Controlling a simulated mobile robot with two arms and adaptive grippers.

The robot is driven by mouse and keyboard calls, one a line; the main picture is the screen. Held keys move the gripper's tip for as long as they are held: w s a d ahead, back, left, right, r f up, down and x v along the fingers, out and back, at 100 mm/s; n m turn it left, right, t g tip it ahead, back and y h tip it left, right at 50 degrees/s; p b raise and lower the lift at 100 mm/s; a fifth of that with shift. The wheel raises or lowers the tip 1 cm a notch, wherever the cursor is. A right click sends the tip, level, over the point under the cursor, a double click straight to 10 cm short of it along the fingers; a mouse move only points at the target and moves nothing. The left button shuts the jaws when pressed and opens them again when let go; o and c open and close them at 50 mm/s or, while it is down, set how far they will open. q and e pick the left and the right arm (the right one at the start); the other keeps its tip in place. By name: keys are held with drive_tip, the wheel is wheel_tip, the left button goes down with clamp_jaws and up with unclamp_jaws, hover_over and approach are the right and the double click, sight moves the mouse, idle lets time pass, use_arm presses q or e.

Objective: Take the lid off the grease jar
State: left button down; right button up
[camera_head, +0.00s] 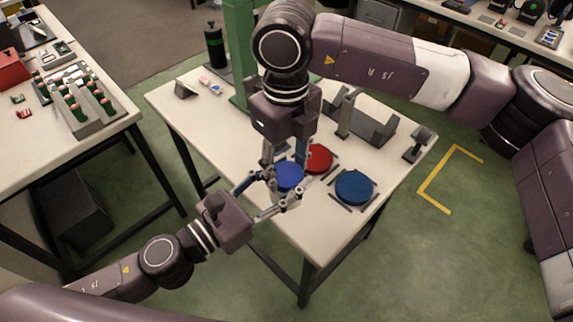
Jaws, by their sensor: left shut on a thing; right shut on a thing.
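A jar with a round blue lid (289,177) is at the middle of the table, between my two grippers. My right gripper (286,169) reaches down from above, with its fingers on either side of the blue lid, shut on it. My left gripper (279,189) comes in from the lower left, with its fingers around the jar below the lid, shut on it. The fingers hide most of the jar's body. I cannot tell whether the lid is apart from the jar.
A red round lid (319,158) stands close behind, and a darker blue round lid (355,187) to the right. A grey bracket stand (366,124) is at the back right. The front left tabletop is fairly clear.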

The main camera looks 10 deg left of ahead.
idle(0.3)
drive_tip(key=o, duration=1.3)
